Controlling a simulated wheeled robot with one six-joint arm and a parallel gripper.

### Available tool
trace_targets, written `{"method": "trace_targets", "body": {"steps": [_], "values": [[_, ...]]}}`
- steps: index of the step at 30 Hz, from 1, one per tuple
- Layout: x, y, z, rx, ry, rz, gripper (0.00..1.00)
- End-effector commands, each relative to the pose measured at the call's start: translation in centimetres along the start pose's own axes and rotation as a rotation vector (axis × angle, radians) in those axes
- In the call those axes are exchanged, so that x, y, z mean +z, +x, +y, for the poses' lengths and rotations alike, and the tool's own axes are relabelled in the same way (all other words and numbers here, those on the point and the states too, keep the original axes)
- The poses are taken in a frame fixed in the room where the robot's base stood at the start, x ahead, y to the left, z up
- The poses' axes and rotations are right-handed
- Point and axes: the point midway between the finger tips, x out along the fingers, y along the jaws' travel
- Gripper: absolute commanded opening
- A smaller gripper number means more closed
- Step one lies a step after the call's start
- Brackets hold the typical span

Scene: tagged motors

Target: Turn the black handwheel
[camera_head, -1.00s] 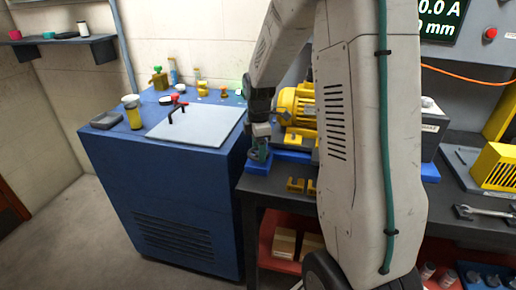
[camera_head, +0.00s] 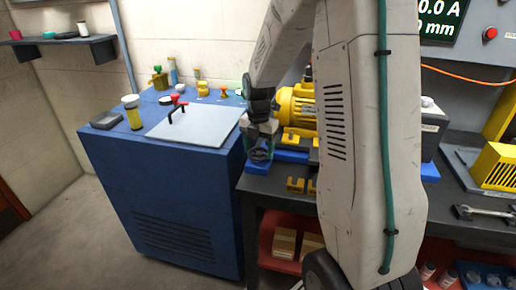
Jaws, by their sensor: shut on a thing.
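The black handwheel (camera_head: 261,154) appears as a small dark round part at the left end of the workbench, above a blue base. My gripper (camera_head: 261,146) points down at it from above and is shut on it. The fingers and my wrist cover much of the wheel, so its rim and exact grip point are hard to make out. A yellow motor (camera_head: 296,107) on a blue base stands just right of my gripper, partly behind my arm.
A blue cabinet (camera_head: 165,190) stands close on the left, with a black red-topped handle (camera_head: 177,107), a yellow jar (camera_head: 132,112) and a grey tray (camera_head: 106,120) on top. Yellow blocks (camera_head: 295,185) lie on the bench front. A wrench (camera_head: 482,212) lies at the right.

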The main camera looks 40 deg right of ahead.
Motion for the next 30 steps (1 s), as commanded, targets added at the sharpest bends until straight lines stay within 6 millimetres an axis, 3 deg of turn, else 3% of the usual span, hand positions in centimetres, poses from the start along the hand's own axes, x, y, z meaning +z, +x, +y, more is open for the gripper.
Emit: {"method": "trace_targets", "body": {"steps": [23, 24, 25, 30], "values": [[-0.08, 0.16, -0.26, -0.007, -0.097, 0.004, 0.45], [-0.09, 0.15, -0.26, -0.007, -0.097, 0.004, 0.78], [-0.08, 0.14, -0.24, -0.006, -0.097, 0.004, 0.87], [-0.11, 0.08, -0.06, -0.003, -0.097, 0.002, 0.89]]}}
